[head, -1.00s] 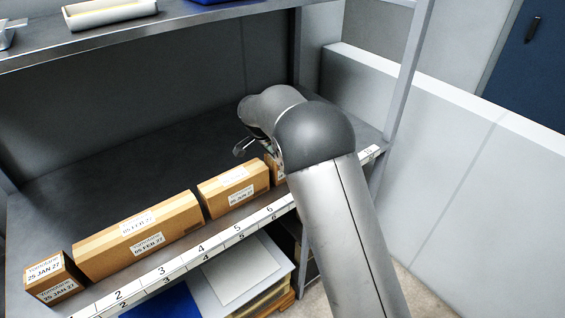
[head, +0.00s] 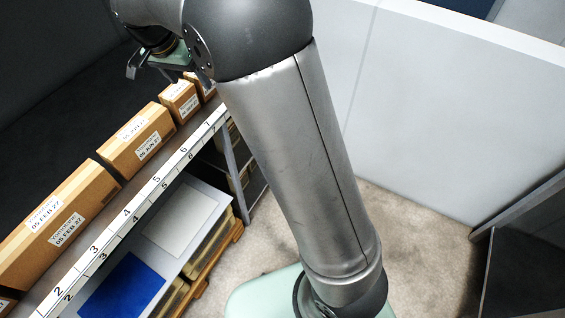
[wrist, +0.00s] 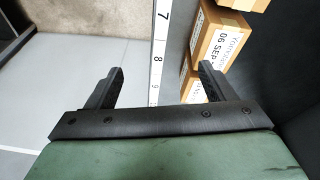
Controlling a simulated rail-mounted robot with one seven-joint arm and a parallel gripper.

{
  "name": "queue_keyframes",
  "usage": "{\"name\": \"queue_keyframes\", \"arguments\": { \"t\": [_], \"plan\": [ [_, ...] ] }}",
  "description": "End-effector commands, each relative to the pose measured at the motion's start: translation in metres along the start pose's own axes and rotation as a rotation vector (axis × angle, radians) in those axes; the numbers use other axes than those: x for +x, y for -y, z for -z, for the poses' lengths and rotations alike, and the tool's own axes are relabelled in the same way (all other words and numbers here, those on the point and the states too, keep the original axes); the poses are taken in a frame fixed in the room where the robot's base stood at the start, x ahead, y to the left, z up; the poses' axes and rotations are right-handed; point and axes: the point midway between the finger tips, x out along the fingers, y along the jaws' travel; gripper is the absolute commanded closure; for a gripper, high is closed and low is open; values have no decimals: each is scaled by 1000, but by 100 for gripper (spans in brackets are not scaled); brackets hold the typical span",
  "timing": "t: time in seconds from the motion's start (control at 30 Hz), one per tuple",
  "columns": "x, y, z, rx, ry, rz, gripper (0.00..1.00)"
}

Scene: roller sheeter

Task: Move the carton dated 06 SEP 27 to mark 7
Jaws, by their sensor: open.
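The carton dated 06 SEP (wrist: 222,38) shows in the wrist view, right of the number strip between about 7 and 8; its year is not readable. In the head view two small cartons, one nearer (head: 180,102) and one farther (head: 207,88), stand past the longer ones; I cannot read their dates. Mark 7 (wrist: 164,16) is on the strip in the wrist view and also shows in the head view (head: 208,124). My gripper (wrist: 158,78) is open and empty, its fingers on either side of the strip in the picture. In the head view my arm partly hides it.
Another carton (wrist: 195,88) stands close below the 06 SEP one in the wrist view. A pale partition (head: 430,110) is at right.

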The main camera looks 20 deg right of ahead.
Motion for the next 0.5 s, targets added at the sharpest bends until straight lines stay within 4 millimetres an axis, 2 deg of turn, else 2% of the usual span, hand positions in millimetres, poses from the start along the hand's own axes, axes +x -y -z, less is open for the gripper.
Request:
{"name": "queue_keyframes", "arguments": {
  "t": [0.03, 0.13, 0.2, 0.33, 0.4, 0.5],
  "plan": [
    [-5, -44, -2, -58, 40, 9, 24],
    [-4, -119, -25, -220, 110, 42, 24],
    [-1, -167, -49, -331, 147, 72, 24],
    [11, -237, -99, -508, 187, 127, 24],
    [19, -263, -123, -580, 197, 151, 24],
    [27, -286, -148, -651, 204, 174, 24]
  ]
}}
